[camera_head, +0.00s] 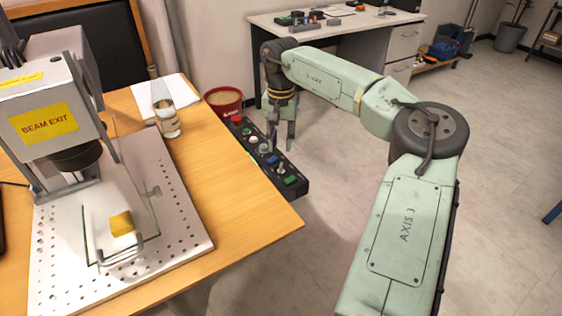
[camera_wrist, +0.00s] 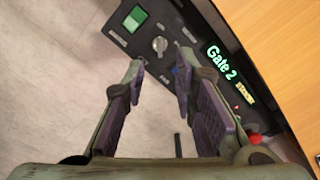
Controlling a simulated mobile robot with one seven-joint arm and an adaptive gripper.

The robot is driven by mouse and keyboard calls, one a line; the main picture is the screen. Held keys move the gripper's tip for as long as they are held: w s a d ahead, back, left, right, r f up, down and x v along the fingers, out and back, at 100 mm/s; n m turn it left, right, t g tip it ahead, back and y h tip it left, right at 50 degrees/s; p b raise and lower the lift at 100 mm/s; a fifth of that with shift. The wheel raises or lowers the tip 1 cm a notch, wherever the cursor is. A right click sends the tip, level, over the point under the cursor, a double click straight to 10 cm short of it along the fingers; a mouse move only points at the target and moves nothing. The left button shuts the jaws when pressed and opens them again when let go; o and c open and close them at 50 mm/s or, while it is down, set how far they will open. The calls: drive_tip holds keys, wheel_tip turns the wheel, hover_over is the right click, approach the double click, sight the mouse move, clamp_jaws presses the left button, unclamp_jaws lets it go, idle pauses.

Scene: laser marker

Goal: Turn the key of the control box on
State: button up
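The control box (camera_head: 296,190) is a long dark panel along the right edge of the wooden table. In the wrist view its dark face (camera_wrist: 205,25) carries a green button, a lit "Gate 2" display and a red knob. A silver knob-like piece, apparently the key (camera_wrist: 158,44), sits beside the green button; it also shows small in the head view (camera_head: 281,171). I cannot tell the height gap or the key's turn position.
The wooden table (camera_head: 250,215) holds a laser marker (camera_head: 90,160), a glass (camera_head: 167,122) and white paper. A red pot (camera_head: 224,103) is near the box's far end. A white desk (camera_head: 345,25) stands behind. The floor right of the box is clear.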

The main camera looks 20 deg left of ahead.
sight(281, 164)
wheel_tip(281, 164, down, 8)
drive_tip(key=shift+w+r+p, duration=0.1)
drive_tip(key=shift+r+p, duration=0.15)
drive_tip(key=shift+p, duration=0.25)
drive_tip(key=shift+c, duration=0.3)
clamp_jaws()
